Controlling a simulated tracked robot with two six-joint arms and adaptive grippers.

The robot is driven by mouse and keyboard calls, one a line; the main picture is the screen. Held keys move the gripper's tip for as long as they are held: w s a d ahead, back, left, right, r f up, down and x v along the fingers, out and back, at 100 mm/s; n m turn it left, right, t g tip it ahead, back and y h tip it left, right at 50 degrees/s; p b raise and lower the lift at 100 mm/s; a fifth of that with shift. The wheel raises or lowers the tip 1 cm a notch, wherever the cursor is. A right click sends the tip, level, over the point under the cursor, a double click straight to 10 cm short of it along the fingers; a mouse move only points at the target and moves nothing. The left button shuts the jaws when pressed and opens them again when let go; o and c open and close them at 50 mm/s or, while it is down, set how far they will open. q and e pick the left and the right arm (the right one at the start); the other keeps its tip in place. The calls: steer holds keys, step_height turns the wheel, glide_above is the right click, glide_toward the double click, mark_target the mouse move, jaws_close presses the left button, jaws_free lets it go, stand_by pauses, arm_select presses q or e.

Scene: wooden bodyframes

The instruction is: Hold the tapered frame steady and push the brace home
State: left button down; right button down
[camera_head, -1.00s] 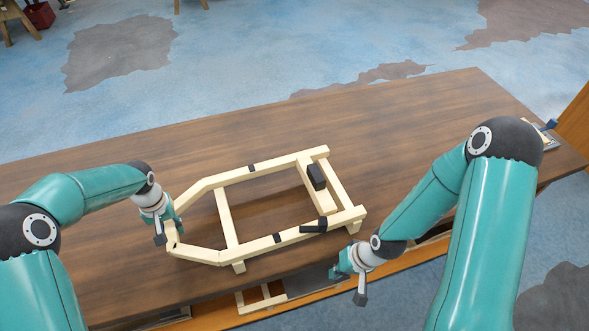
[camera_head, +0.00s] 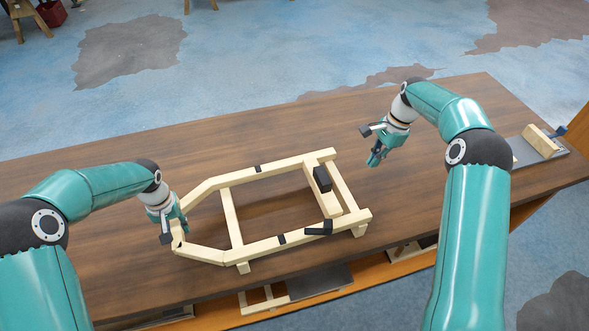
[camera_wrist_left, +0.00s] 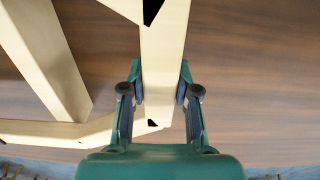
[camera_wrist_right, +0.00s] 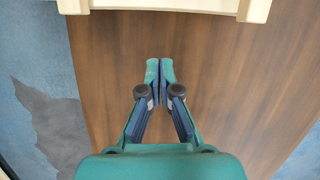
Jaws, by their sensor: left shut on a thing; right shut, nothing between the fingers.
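The tapered frame (camera_head: 232,218) of pale wood lies on the bench, its narrow end left and wide end right. The brace (camera_head: 328,200), a pale wooden bar with a black block on it, lies between the rails near the wide end, inside the end crosspiece. My left gripper (camera_head: 175,230) is shut on the frame's narrow end; the left wrist view shows its fingers (camera_wrist_left: 160,95) either side of a wooden member (camera_wrist_left: 164,50). My right gripper (camera_head: 375,160) is shut and empty, above the bench beyond the wide end. Its closed fingers (camera_wrist_right: 160,68) point toward the wooden end (camera_wrist_right: 170,5).
The dark wooden bench (camera_head: 120,160) is clear behind the frame. A grey plate with a wooden block (camera_head: 541,141) lies at the bench's right end. More wooden pieces (camera_head: 265,298) sit on a shelf below the front edge.

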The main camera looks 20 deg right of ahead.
arm_select(q)
steer(key=shift+w, duration=0.15)
arm_select(e)
steer(key=w+a+r+y, duration=0.1)
steer(key=w+a+r, duration=0.2)
steer(key=a+r, duration=0.1)
steer(key=shift+m, duration=0.4)
steer(key=x, duration=0.9)
steer(key=shift+s+a+f, duration=0.25)
steer(key=shift+s+a, duration=0.05)
steer(key=shift+a, duration=0.05)
steer(key=shift+a+r, duration=0.15)
steer(key=shift+a, duration=1.6)
